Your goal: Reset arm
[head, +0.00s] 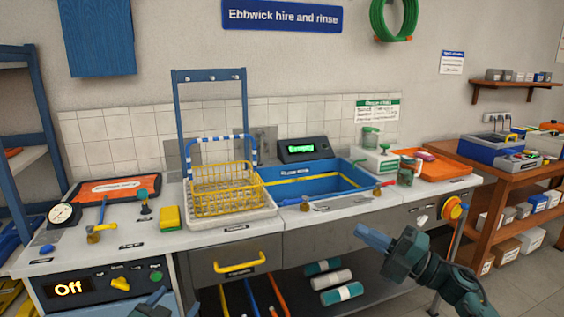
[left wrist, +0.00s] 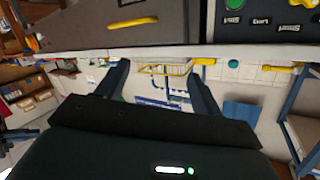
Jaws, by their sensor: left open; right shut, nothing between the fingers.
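My left gripper (head: 152,303) shows only partly at the bottom edge of the head view, in front of the bench beside the control panel. In the left wrist view my left gripper (left wrist: 160,88) has its two dark fingers spread wide with nothing held; that picture is upside down. My right gripper (head: 372,238) is in front of the bench at the right of the head view. Its blue fingers are together and empty, pointing left and slightly up. The right arm comes in from the lower right. Neither gripper visibly touches anything.
The bench carries a yellow wire basket (head: 222,190), a blue sink (head: 310,182), a yellow block (head: 168,217) and a round gauge (head: 64,214). A yellow drawer handle (head: 240,263) projects from the front. Bottles (head: 332,278) lie on the lower shelf. A wooden table (head: 480,165) stands right.

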